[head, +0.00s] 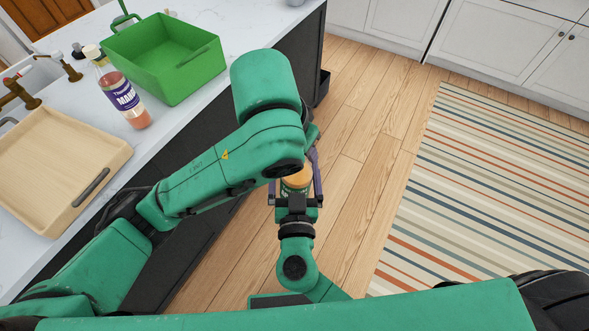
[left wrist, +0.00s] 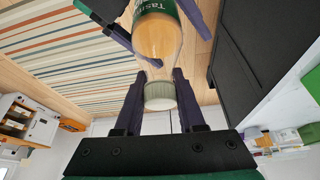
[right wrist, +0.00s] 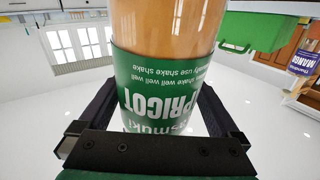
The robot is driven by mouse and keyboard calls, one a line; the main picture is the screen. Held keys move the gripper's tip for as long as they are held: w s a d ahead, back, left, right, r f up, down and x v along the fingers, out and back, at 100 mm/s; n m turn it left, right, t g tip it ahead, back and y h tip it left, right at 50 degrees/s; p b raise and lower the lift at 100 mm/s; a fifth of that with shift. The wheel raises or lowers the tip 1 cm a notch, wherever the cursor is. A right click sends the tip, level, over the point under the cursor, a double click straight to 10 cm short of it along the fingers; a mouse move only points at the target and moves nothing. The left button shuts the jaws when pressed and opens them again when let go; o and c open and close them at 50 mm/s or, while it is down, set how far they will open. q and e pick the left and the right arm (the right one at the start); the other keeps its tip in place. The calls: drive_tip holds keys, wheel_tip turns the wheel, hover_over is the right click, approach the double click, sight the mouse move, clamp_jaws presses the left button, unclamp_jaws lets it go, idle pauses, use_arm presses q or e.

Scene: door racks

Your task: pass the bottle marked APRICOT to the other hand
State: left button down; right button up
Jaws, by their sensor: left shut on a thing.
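The APRICOT bottle has orange contents and a green label, which reads "PRICOT" in the right wrist view (right wrist: 165,85). In the head view the bottle (head: 296,181) is mostly hidden under my left arm. My left gripper (left wrist: 159,72) is shut on the bottle's neck, just past its pale cap (left wrist: 160,96). My right gripper (head: 295,190) has its fingers on either side of the bottle at the label. In the right wrist view these fingers (right wrist: 158,88) are spread wide, and no firm grip shows.
A white counter stands at left with a MANGO bottle (head: 120,92), a green bin (head: 163,62), a wooden tray (head: 52,160) and a brass tap (head: 20,92). A striped rug (head: 490,190) lies on the wooden floor at right. White cabinets (head: 510,45) stand behind.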

clamp_jaws()
use_arm(q)
drive_tip(key=shift+c, duration=2.1)
unclamp_jaws()
use_arm(e)
drive_tip(key=shift+r, duration=0.1)
